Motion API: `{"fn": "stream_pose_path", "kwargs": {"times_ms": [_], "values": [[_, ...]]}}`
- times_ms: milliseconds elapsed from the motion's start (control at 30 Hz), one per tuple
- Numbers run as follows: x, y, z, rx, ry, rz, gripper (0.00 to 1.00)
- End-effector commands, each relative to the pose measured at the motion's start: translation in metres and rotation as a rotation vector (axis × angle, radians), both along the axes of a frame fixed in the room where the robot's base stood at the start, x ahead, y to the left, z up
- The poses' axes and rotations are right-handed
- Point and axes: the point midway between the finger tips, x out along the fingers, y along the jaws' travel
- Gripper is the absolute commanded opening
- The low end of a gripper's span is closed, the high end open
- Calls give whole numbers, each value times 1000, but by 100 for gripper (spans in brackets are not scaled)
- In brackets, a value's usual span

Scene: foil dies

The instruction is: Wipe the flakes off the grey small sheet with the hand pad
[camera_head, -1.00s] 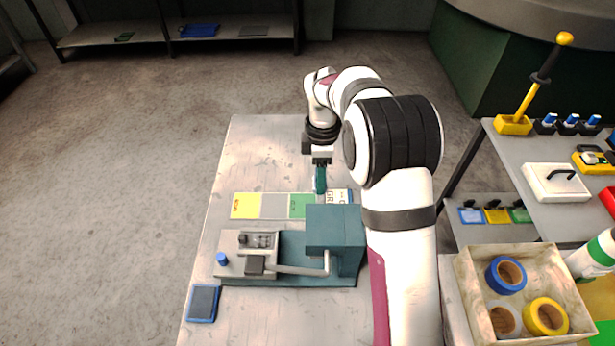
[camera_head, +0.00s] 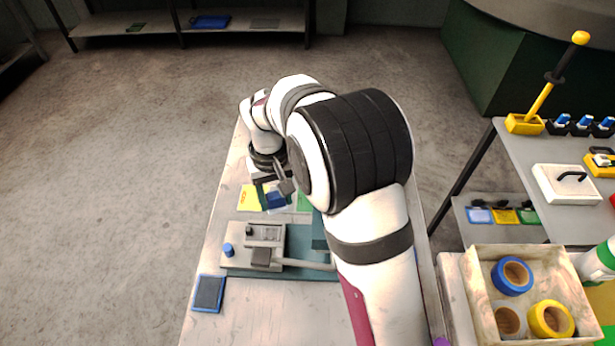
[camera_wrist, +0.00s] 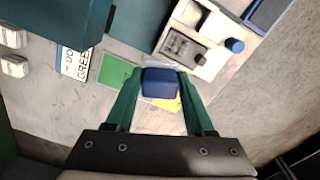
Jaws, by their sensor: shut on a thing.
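My gripper (camera_wrist: 160,88), with green fingers, is shut on a blue block, the hand pad (camera_wrist: 160,82). In the head view the pad (camera_head: 276,201) is low over the row of sheets, at the grey small sheet (camera_head: 288,208) between the yellow sheet (camera_head: 248,198) and the green sheet (camera_head: 304,202). The pad and fingers hide most of the grey sheet. I cannot tell whether the pad touches it. Flakes cannot be made out. In the wrist view the green sheet (camera_wrist: 117,73) lies left of the pad, and the yellow sheet (camera_wrist: 170,104) shows partly behind it.
The die press (camera_head: 262,243), with its blue knob and lever, stands just in front of the sheets. A dark blue-framed pad (camera_head: 208,293) lies at the front left. A box (camera_head: 480,285) of tape rolls stands at the right. The table's left edge is close to the sheets.

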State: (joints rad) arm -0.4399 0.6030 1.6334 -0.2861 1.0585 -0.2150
Motion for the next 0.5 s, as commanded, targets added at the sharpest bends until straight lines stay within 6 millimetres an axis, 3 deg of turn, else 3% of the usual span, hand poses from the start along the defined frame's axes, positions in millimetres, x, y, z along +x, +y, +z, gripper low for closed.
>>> {"fn": "stream_pose_path", "kwargs": {"times_ms": [100,200,367,500], "values": [[-18,17,-1,0,0,-220,9],[-26,24,-2,1,1,-330,9],[-28,25,-11,0,1,-375,9],[-28,25,-30,-2,2,-372,9]]}}
